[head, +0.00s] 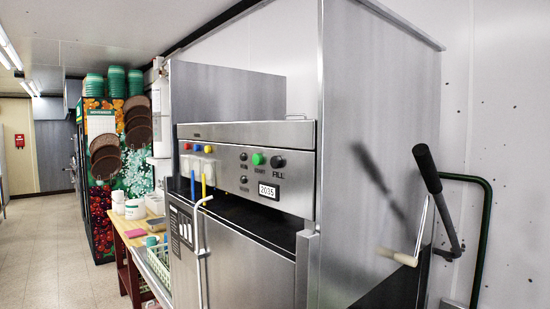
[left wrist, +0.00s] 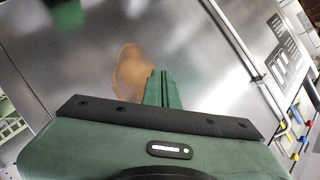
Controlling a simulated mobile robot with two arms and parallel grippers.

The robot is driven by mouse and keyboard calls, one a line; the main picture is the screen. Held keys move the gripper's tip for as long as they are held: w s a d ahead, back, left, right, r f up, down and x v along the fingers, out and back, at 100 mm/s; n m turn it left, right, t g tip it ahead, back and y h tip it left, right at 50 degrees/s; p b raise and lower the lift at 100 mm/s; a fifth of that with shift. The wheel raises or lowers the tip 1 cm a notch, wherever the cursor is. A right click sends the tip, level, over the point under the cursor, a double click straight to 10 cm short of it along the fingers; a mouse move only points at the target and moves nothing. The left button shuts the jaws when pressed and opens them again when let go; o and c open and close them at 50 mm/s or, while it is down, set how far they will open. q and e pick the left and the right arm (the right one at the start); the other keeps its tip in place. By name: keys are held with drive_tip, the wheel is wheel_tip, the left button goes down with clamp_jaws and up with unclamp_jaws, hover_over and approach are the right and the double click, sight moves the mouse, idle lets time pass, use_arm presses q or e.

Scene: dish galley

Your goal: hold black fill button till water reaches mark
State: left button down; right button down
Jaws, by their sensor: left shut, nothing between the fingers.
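The black fill button (head: 278,161) is the round knob above the word FILL, at the right of the steel control panel (head: 225,192). A green button (head: 258,159) sits just left of it. My left gripper (left wrist: 160,76) shows only in the left wrist view, its green fingers shut together with nothing between them. It faces a grey steel surface (left wrist: 200,45); I cannot tell whether it touches it. The fill button is not seen in that view. My right gripper is in neither view. No water or level mark can be made out.
A small display (head: 268,191) reads 2035. A black-handled lever (head: 427,170) and a crank with a pale grip (head: 397,256) stand right of the machine. A wooden table (head: 133,240) with containers stands left. The floor (head: 40,240) at far left is clear.

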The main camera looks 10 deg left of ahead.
sight(276, 162)
use_arm(q)
drive_tip(key=s+r+m+t+p, duration=0.1)
drive_tip(key=r+m+t, duration=0.1)
drive_tip(key=r, duration=1.1)
drive_tip(key=s+r+m+t+h, duration=0.1)
drive_tip(key=s+r+m+t, duration=0.1)
drive_tip(key=r, duration=1.2)
drive_tip(key=s+r+m+t+p, duration=0.1)
drive_tip(key=r+t, duration=0.4)
drive_tip(key=r, duration=0.9)
drive_tip(key=s+d+m, duration=0.1)
drive_tip(key=m, duration=0.1)
drive_tip(key=shift+m+t+h+p, duration=0.3)
drive_tip(key=shift+t, duration=0.1)
drive_tip(key=shift+w+f, duration=0.1)
drive_tip(key=w+d+b, duration=0.1)
drive_tip(key=w+d, duration=0.4)
drive_tip(key=w, duration=0.1)
drive_tip(key=shift+w+d, duration=0.2)
drive_tip(key=shift+w, duration=0.2)
drive_tip(key=shift+w+d, duration=0.1)
drive_tip(key=shift+w, duration=0.05)
drive_tip(key=shift+w+d, duration=0.15)
drive_tip(key=shift+w, duration=0.05)
drive_tip(key=shift+w+d, duration=0.3)
drive_tip(key=shift+w, duration=0.05)
idle(1.5)
